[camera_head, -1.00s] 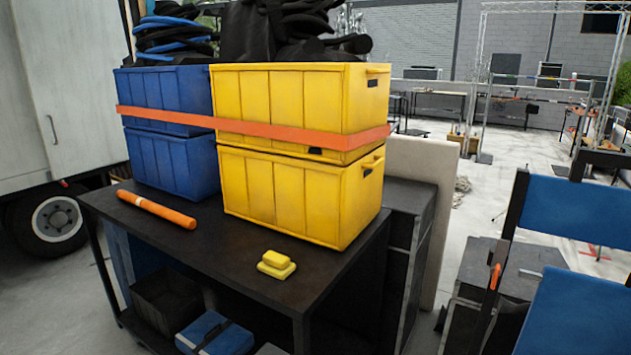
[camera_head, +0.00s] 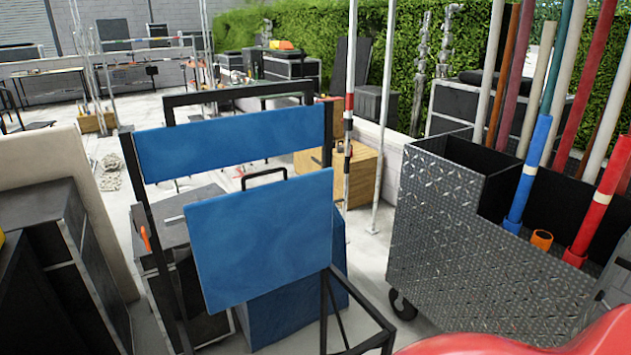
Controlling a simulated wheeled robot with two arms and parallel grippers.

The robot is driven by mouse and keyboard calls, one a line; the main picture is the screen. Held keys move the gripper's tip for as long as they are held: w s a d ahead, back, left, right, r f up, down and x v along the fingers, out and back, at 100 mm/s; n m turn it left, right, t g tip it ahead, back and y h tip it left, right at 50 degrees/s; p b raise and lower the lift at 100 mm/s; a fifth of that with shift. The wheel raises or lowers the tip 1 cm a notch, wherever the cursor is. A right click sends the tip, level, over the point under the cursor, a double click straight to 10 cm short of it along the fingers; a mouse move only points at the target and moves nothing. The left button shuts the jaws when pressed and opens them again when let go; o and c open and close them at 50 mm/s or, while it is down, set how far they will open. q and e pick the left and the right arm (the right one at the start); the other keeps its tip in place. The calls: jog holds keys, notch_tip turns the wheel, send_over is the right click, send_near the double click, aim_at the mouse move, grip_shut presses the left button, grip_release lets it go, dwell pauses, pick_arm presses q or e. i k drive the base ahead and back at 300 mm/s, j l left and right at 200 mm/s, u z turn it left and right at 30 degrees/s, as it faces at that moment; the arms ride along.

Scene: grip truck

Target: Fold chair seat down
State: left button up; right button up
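The chair has a black frame, a blue backrest (camera_head: 235,143) and a blue seat panel (camera_head: 262,238). It stands near the middle of the head view. The seat panel is tipped up, its broad face toward me, just below the backrest. Black lower bars (camera_head: 355,330) run toward the bottom edge. Neither gripper shows in this view.
A diamond-plate metal cart (camera_head: 455,240) with several coloured poles stands on the right. Black cases (camera_head: 75,260) stand close on the left. A wooden box (camera_head: 362,180) and a thin upright pole stand behind the chair. A red rounded surface fills the bottom right corner.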

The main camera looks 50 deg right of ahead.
aim_at(246, 243)
jog(key=z, duration=1.2)
